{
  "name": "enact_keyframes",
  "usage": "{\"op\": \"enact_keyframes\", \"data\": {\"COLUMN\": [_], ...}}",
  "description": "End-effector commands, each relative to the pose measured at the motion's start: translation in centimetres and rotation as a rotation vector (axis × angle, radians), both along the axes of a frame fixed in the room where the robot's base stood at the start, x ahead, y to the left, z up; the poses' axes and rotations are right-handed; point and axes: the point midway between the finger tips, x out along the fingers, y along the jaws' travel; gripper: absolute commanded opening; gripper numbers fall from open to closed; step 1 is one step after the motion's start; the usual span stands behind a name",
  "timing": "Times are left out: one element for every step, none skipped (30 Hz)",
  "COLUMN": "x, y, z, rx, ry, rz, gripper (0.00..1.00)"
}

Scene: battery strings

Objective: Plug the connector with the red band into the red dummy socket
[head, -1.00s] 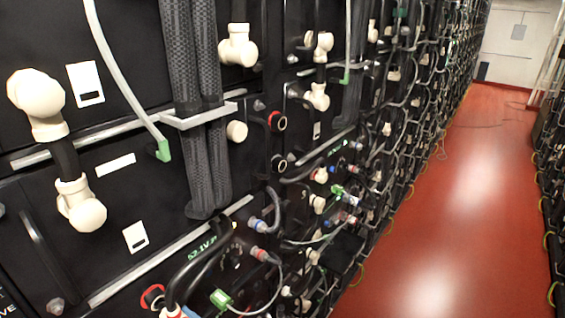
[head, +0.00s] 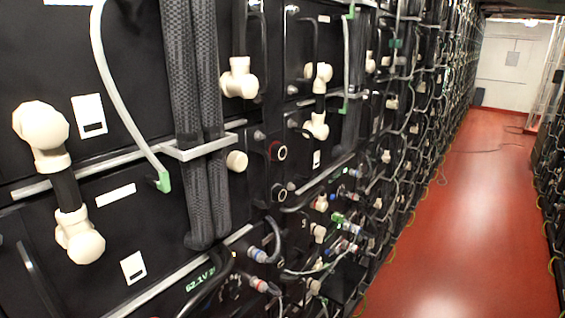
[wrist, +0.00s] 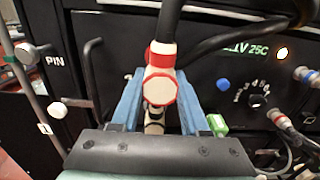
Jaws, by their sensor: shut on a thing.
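In the wrist view my gripper (wrist: 160,92) has its blue fingers shut on a white connector (wrist: 158,88) with a red band, at the end of a black cable. The connector is in front of a black panel; I cannot tell whether it touches anything. In the head view a round socket with a red ring (head: 278,151) is on the dark rack face, just right of the grey braided cables. Its opening looks empty. A similar socket with a dark ring (head: 279,192) is below it. My gripper and the banded connector are not in the head view.
White elbow fittings (head: 76,236) and braided cables (head: 188,85) stick out from the rack. Coloured plugs crowd the lower panel (wrist: 275,118).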

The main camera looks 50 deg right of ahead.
Motion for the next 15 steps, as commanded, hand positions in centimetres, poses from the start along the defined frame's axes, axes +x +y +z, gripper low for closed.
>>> {"op": "enact_keyframes", "data": {"x": [-0.4, -0.6, -0.8, -1.0, -1.2, -1.4, -1.6, -1.8, -2.0, -2.2, -2.4, -2.6, -2.8, -3.0, -3.2], "y": [-0.1, -0.1, -0.1, -0.1, -0.1, -0.1, -0.1, -0.1, -0.1, -0.1, -0.1, -0.1, -0.1, -0.1, -0.1], "z": [0.0, 0.0, 0.0, 0.0, 0.0, 0.0, 0.0, 0.1, 0.1, 0.1, 0.0, 0.0, 0.0, 0.0, 0.0], "rx": [-0.001, -0.001, -0.001, -0.001, -0.001, -0.001, -0.001, -0.001, -0.001, 0.0, 0.0, 0.0, 0.0, 0.0, -0.001], "ry": [0.0, 0.0, 0.0, 0.0, 0.0, 0.0, 0.0, 0.0, -0.001, -0.001, 0.0, 0.0, -0.001, -0.001, -0.001], "rz": [-0.001, -0.001, -0.001, -0.001, 0.0, 0.0, 0.0, 0.0, 0.0, 0.0, 0.0, 0.0, 0.0, 0.0, -0.001], "gripper": [0.0, 0.0, 0.0, 0.0, 0.0, 0.0, 0.0, 0.0, 0.0, 0.0, 0.0, 0.0, 0.0, 0.0, 0.0]}}
